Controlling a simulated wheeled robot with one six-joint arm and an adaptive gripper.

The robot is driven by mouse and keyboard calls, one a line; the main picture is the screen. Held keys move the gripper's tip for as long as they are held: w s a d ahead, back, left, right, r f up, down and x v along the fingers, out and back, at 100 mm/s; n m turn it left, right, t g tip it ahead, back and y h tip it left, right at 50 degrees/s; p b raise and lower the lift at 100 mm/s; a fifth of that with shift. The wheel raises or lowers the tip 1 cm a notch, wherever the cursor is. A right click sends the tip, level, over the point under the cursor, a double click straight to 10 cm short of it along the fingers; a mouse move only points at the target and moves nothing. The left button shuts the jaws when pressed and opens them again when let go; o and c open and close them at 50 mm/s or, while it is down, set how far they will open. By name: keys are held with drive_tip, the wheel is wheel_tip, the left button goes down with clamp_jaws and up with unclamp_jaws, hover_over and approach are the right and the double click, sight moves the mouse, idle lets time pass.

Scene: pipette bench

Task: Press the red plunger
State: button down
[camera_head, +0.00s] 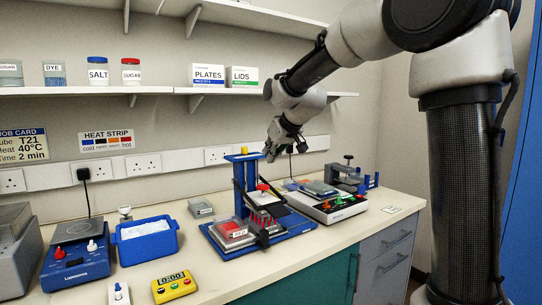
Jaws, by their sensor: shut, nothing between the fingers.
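A blue stand (241,184) rises from a blue base on the bench, with a small yellow part at its top. A small red knob (263,187), which looks like the red plunger, sits on a pale block in front of the stand's upright. My gripper (270,157) is shut and empty. It points down, above and slightly right of the red knob, with a visible gap between them. A red-and-grey box (233,229) sits on the base at the front left. Dark red parts beside it are too small to make out.
A white device (328,207) with coloured buttons stands to the right of the stand. A blue bin (147,241), a yellow timer (174,286) and a blue hotplate (76,258) are on the left. A shelf with PLATES and LIDS boxes (208,75) hangs behind my arm.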

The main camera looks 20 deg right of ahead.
hover_over(261, 185)
drive_tip(key=s, duration=0.1)
wheel_tip(261, 185, down, 6)
drive_tip(key=shift+s+d+r, duration=0.15)
drive_tip(key=shift+r, duration=0.1)
wheel_tip(261, 185, down, 2)
drive_tip(key=shift+s+f, duration=0.1)
drive_tip(key=shift+f, duration=0.55)
drive_tip(key=shift+f, duration=1.25)
wheel_tip(261, 185, up, 5)
drive_tip(key=shift+s+d+f, duration=0.1)
drive_tip(key=v, duration=0.9)
drive_tip(key=shift+s, duration=0.2)
